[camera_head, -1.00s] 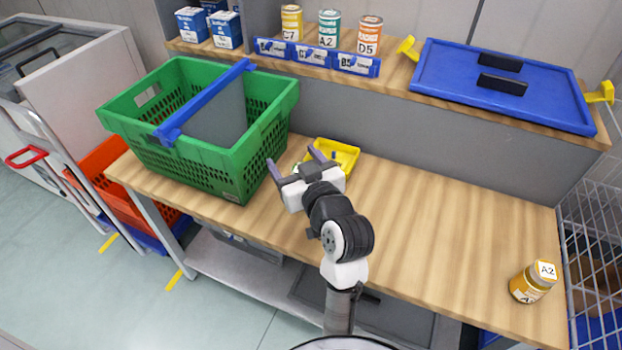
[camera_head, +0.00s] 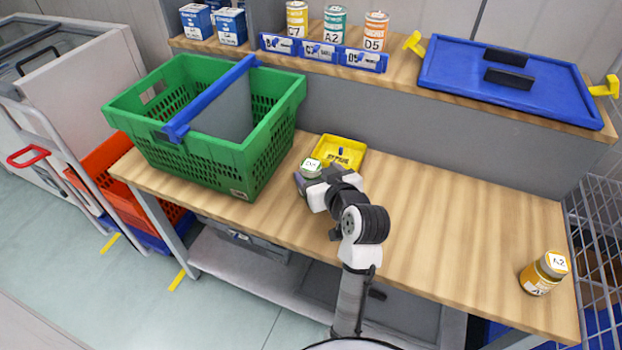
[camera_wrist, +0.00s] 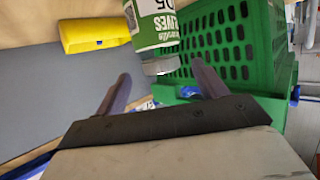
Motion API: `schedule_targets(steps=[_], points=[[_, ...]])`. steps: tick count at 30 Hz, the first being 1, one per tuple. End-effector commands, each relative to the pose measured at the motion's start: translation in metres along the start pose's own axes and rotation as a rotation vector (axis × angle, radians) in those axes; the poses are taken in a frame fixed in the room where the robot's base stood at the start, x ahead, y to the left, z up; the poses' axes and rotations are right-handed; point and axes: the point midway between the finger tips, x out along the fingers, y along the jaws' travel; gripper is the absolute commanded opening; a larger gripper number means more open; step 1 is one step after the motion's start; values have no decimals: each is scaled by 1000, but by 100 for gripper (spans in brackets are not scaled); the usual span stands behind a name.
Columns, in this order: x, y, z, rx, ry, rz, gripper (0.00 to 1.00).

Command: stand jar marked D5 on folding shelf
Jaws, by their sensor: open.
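The jar marked D5 (camera_wrist: 153,25), with a green olives label, is partly cut off at the top of the wrist view. In the head view the green jar (camera_head: 311,169) with a pale lid stands on the bench between the green crate and a yellow tray. My gripper (camera_head: 315,181) is at the jar, partly hiding it. In the wrist view my gripper (camera_wrist: 162,88) is open, and the jar shows ahead between the lines of its fingers. A raised wooden shelf (camera_head: 405,82) runs along the back; I cannot tell whether it folds.
The green crate (camera_head: 215,160) with a blue-edged divider stands close left. The yellow tray (camera_head: 352,146) is just behind the jar. An orange D5 can (camera_head: 376,30), other cans and a blue panel (camera_head: 500,85) occupy the raised shelf. A yellow-brown A2 jar (camera_head: 542,275) stands right; the bench middle is clear.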

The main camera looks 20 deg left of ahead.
Motion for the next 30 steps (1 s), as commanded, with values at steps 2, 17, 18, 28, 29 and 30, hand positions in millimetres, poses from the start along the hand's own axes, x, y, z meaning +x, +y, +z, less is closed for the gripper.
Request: schedule_targets(steps=[2, 17, 18, 28, 29, 30], points=[[6, -1, 0, -1, -1, -3, 71], [60, -2, -4, 1, 0, -1, 71], [61, -2, -4, 1, 0, -1, 71], [61, -2, -4, 0, 0, 0, 53], [61, -2, -3, 0, 0, 0, 49], [61, -2, -3, 0, 0, 0, 43]])
